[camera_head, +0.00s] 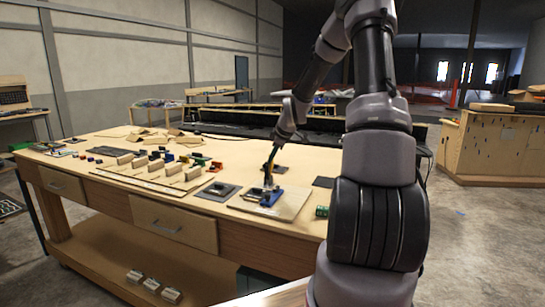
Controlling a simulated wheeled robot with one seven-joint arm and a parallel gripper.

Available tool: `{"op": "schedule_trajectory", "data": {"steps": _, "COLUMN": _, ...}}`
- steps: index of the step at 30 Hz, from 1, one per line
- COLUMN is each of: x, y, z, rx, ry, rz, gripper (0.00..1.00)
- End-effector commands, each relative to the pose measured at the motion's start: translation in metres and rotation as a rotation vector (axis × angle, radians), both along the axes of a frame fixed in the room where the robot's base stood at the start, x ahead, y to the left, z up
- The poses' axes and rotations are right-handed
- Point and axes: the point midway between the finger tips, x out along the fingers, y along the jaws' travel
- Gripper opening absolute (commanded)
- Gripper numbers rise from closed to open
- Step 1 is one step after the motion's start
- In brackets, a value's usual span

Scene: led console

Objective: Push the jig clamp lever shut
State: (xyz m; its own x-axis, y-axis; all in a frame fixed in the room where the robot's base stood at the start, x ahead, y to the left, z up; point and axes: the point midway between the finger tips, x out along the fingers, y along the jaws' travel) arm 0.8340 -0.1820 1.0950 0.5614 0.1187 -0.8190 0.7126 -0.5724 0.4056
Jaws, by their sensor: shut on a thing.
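The jig (265,196) is a small blue and grey fixture on a light board (290,204) near the front right part of the workbench. My gripper (268,181) reaches down from behind onto the top of the jig. It is shut on what looks like the clamp lever. The fingertips and the lever are very small here and overlap the jig, so the lever's angle cannot be made out.
The wooden workbench (112,177) has a dark plate (217,191) left of the jig. Further left is a board with several small coloured parts and blocks. A green part (322,211) lies right of the jig. My arm hides the bench's right end.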

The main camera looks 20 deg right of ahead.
Motion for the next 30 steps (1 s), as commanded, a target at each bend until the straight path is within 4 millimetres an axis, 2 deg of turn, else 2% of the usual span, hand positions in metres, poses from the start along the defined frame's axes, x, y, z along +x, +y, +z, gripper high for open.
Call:
{"op": "schedule_trajectory", "data": {"steps": 14, "x": 0.011, "y": -0.012, "z": 0.001, "rx": 0.09, "ry": 0.085, "rz": -0.004, "gripper": 0.0}}
{"op": "schedule_trajectory", "data": {"steps": 30, "x": 0.044, "y": -0.043, "z": -0.01, "rx": 0.433, "ry": 0.425, "rz": -0.002, "gripper": 0.0}}
